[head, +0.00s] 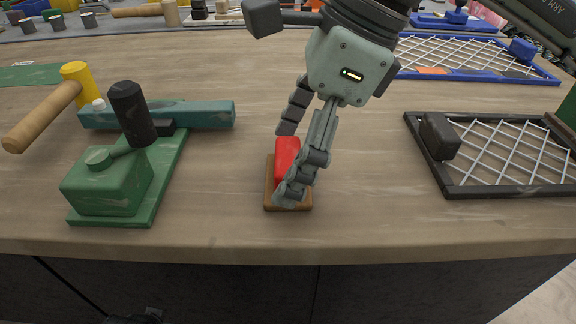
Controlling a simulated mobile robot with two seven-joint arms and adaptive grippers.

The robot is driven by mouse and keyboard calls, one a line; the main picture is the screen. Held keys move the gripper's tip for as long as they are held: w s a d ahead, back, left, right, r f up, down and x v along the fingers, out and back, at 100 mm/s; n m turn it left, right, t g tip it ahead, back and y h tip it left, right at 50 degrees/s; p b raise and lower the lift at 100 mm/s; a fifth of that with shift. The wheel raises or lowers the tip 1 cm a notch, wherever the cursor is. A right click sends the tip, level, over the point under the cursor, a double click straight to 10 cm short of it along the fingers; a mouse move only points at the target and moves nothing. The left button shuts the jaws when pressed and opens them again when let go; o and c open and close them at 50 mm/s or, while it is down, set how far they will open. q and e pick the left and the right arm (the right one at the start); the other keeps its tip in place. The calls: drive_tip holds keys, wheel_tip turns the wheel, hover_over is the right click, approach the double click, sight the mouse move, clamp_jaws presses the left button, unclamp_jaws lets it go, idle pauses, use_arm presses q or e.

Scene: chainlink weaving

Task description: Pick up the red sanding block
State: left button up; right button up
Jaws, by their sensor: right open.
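The red sanding block (286,158) has a red top on a flat brown base (270,196). It lies on the wooden table near the front edge, at the middle of the head view. My right gripper (288,165) reaches down over it from above. Its fingers are open, one at the far left side of the block and one crossing in front of its right side. The near finger hides part of the red top and the base. I cannot tell whether the fingers touch the block. My left gripper is not in view.
A green clamp-like tool (110,185) and a yellow-headed mallet (76,84) lie to the left. A black-framed mesh panel (455,190) lies to the right, and a blue-framed one (470,76) behind it. The table between block and black frame is clear.

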sight(288, 154)
drive_tip(key=c, duration=1.3)
drive_tip(key=shift+r, duration=0.1)
wheel_tip(288, 154, up, 10)
drive_tip(key=shift+f, duration=0.1)
